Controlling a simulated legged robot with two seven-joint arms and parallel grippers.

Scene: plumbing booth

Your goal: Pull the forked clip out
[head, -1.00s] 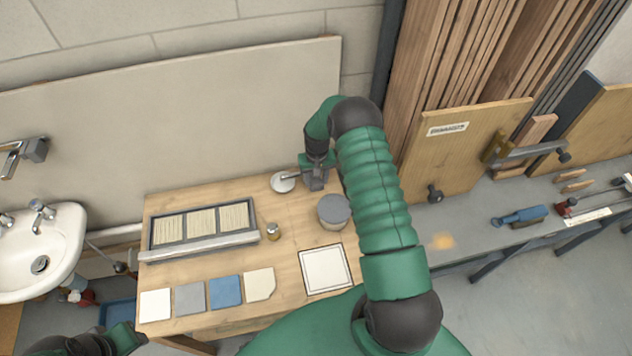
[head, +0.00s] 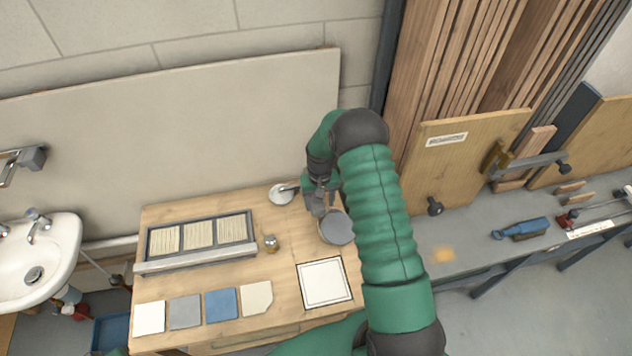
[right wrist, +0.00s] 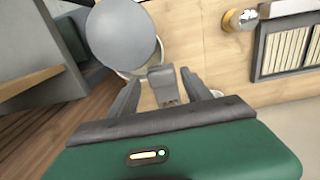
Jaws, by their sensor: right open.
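I cannot make out a forked clip for certain in either view. My right gripper (head: 317,206) is over the wooden bench, between a white disc with a stem (head: 282,194) and a round pot with a grey top (head: 336,228). In the right wrist view its two dark fingers (right wrist: 162,76) are apart. A small grey block (right wrist: 166,88) shows between them; I cannot tell whether it is a separate part. The pot's grey top (right wrist: 122,34) is just beyond the fingers. My left gripper is out of view.
A framed tray of ribbed panels (head: 200,242) and a small brass fitting (head: 271,243) are on the bench. Several flat tiles (head: 222,305) line the front, beside a square white plate (head: 325,283). A sink (head: 30,255) is left; a grey workbench (head: 470,240) is right.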

